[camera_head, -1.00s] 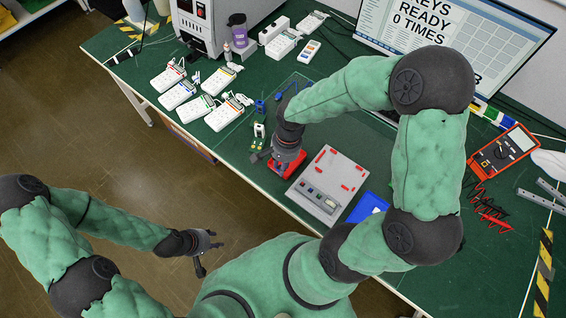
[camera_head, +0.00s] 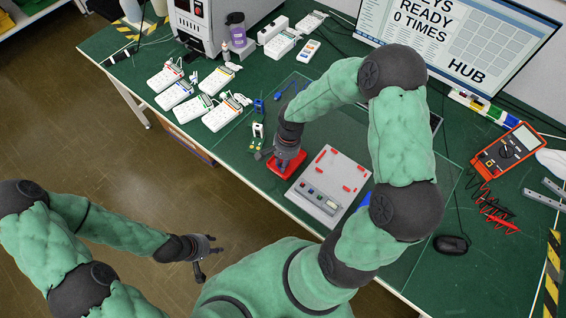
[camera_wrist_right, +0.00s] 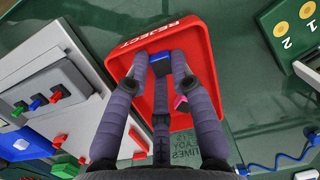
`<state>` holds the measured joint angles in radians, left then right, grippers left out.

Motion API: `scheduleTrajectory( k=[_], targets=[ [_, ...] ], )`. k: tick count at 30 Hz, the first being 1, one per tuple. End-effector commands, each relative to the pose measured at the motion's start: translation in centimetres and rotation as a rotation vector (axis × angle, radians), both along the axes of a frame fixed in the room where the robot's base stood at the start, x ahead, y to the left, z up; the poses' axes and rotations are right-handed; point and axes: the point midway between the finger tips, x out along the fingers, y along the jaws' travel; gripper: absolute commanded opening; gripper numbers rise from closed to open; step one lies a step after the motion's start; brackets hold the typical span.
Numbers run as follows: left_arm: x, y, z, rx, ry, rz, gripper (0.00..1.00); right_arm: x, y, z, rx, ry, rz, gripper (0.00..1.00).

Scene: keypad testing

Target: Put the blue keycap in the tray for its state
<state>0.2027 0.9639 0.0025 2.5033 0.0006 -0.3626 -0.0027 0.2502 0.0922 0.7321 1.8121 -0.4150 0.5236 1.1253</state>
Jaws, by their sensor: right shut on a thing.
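The blue keycap (camera_wrist_right: 160,63) is between the fingertips of my right gripper (camera_wrist_right: 160,66) in the right wrist view. My right gripper is shut on it, over the red tray marked REJECT (camera_wrist_right: 198,45). I cannot tell how far the keycap is above the tray floor. A small pink piece (camera_wrist_right: 180,103) shows in the tray beside a finger. In the head view the red tray (camera_head: 298,163) is partly hidden by my right gripper (camera_head: 281,165). My left gripper (camera_head: 206,250) is open and empty, off the table over the floor.
A grey panel (camera_head: 351,157) with red bars stands right of the red tray. A blue tray (camera_head: 365,199) is mostly behind my right arm. Several white keypad units (camera_head: 174,95) are at the back left. A monitor (camera_head: 470,40), red multimeter (camera_head: 507,148) and mouse (camera_head: 451,244) are to the right.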

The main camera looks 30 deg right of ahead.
Motion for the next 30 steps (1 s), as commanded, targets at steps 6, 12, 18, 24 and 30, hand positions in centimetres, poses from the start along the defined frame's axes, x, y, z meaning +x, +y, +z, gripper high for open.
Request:
scheduleTrajectory(
  k=[6,12,18,24,30],
  targets=[
    [0.0,0.0,-0.2,0.000,0.000,0.000,0.40,0.0,0.0,-0.2,0.000,0.000,0.000,0.08],
    [0.0,0.0,-0.2,0.000,0.000,0.000,0.40,0.0,0.0,-0.2,0.000,0.000,0.000,0.34],
    [0.0,0.0,-0.2,0.000,0.000,0.000,0.40,0.0,0.0,-0.2,0.000,0.000,0.000,0.34],
    [0.0,0.0,0.6,0.000,0.000,0.000,0.40,0.1,-0.2,1.5,-0.001,-0.003,0.000,0.34],
    [0.0,0.0,2.0,0.000,0.000,0.000,0.40,0.3,-0.8,5.5,-0.001,-0.004,-0.001,0.34]
  ],
)
